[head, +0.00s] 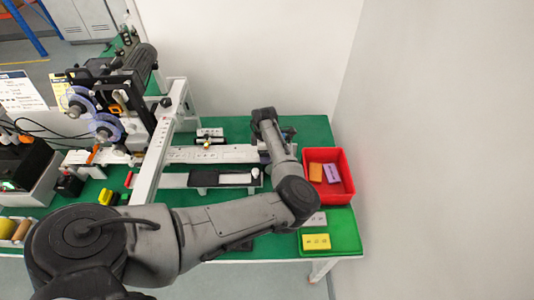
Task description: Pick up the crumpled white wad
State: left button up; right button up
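A small white lump (255,173), which looks like the crumpled white wad, sits at the right end of the white and dark track on the green table. It is too small to make out its folds. My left arm comes in from the bottom left, bends at the right and reaches back over the table. Its gripper (275,135) is above the right end of the rear track, behind the lump and a little to its right, apart from it in the picture. The fingers are mostly hidden by the wrist, so their opening does not show. My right gripper is not in view.
A red bin (347,189) with orange and purple blocks stands at the right. A green tray (346,240) with a yellow block (316,241) lies in front of it. A coding machine (115,95) fills the left. White walls close the back and right.

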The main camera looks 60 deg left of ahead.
pick_arm(q)
jog(key=c, duration=1)
